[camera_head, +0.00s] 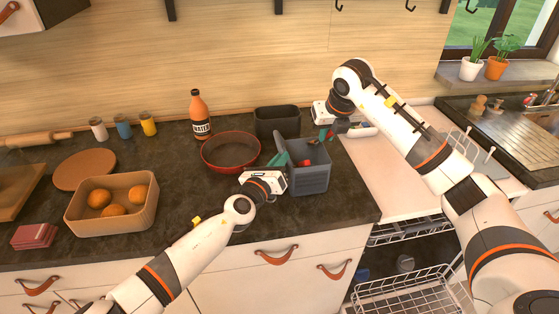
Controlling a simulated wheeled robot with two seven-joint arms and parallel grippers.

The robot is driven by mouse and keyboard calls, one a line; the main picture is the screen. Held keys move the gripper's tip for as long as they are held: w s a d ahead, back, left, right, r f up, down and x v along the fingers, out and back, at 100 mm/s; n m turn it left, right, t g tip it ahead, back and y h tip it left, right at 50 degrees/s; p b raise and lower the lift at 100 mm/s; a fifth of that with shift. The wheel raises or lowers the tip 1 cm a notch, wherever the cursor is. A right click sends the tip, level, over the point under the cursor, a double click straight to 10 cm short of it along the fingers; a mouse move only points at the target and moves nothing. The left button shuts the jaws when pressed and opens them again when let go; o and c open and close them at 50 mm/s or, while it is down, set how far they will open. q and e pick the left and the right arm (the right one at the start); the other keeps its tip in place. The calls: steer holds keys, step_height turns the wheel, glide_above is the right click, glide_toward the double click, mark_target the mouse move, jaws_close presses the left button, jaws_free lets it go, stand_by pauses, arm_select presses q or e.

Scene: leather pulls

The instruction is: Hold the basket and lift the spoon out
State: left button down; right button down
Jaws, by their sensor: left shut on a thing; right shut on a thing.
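The blue-grey basket (311,181) stands on the dark counter near its right end. My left gripper (283,163) is at the basket's left side, shut on its wall. Some red (304,162) shows inside the basket; what it belongs to is too small to tell. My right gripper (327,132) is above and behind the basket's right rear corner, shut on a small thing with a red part. This looks like the spoon, but its shape is mostly hidden by the fingers.
A red-rimmed pan (231,150) is left of the basket, with a dark bin (277,121) behind. An orange bottle (200,114) stands by the wall. A box of oranges (111,207) is at left. An open dishwasher rack (405,292) is below right.

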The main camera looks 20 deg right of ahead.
steer(key=shift+r, duration=2.4)
arm_select(q)
steer(key=c, duration=1.4)
jaws_free()
steer(key=v, duration=1.2)
